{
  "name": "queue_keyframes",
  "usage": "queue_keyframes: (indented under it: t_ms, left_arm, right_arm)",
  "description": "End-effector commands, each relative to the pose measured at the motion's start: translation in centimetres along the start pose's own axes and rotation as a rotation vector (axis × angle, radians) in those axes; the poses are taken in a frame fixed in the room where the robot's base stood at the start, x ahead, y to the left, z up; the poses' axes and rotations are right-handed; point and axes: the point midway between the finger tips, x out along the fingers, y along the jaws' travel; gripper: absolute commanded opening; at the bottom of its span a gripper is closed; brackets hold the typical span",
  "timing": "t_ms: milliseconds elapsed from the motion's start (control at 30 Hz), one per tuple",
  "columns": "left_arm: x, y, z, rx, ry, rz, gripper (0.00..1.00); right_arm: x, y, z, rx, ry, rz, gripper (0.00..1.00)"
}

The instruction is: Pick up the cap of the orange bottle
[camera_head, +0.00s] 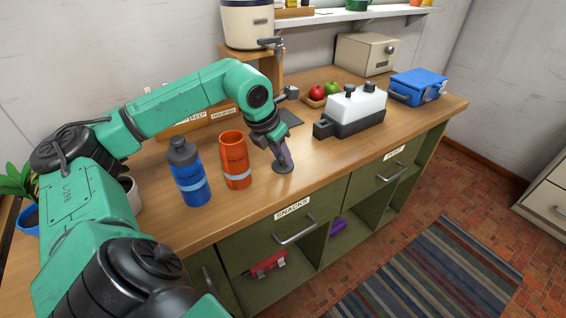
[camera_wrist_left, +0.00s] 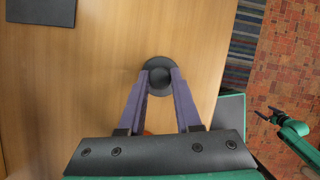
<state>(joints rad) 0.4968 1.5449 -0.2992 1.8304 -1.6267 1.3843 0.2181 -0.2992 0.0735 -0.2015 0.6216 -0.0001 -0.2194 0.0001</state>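The orange bottle (camera_head: 236,162) stands upright on the counter with its top open and uncapped. A dark grey round cap (camera_head: 282,168) lies on the counter just right of it, and also shows in the left wrist view (camera_wrist_left: 158,63). My left gripper (camera_head: 284,160) points down at the cap. In the left wrist view its purple fingers (camera_wrist_left: 160,78) sit on both sides of the cap's raised knob, with no clear gap visible. The cap looks to be at counter level. My right gripper (camera_wrist_left: 268,113) shows only in the left wrist view, off beyond the counter, fingers apart and empty.
A blue bottle (camera_head: 190,175) with a grey cap stands left of the orange bottle. A dark flat pad (camera_head: 290,118), a white-and-black device (camera_head: 354,112) and a blue case (camera_head: 418,88) lie further back. The counter's front edge is close to the cap.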

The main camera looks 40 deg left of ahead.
Motion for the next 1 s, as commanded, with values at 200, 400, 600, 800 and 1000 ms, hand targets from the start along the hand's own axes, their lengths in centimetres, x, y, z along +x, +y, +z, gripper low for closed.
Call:
queue_keyframes:
  t_ms: [200,400,600,800,1000]
  left_arm:
    - [0.0,0.0,0.0,0.000,0.000,0.000,0.00]
    - [-0.6,0.0,0.3,0.000,-0.002,0.000,0.00]
    - [-3.9,-0.1,1.8,0.000,-0.008,-0.004,0.00]
    - [-11.5,-0.1,4.9,0.001,-0.011,-0.006,0.00]
    - [-16.9,-0.1,7.1,0.001,-0.006,-0.003,0.00]
  right_arm:
    - [0.0,0.4,0.3,-0.002,-0.006,0.005,1.00]
    - [-0.3,0.5,0.3,-0.002,-0.006,0.007,1.00]
    - [-1.6,0.6,0.2,-0.002,-0.007,0.008,1.00]
    - [-5.2,0.6,-0.1,-0.001,-0.006,0.008,1.00]
    - [-7.2,0.7,-0.3,-0.001,-0.006,0.008,1.00]
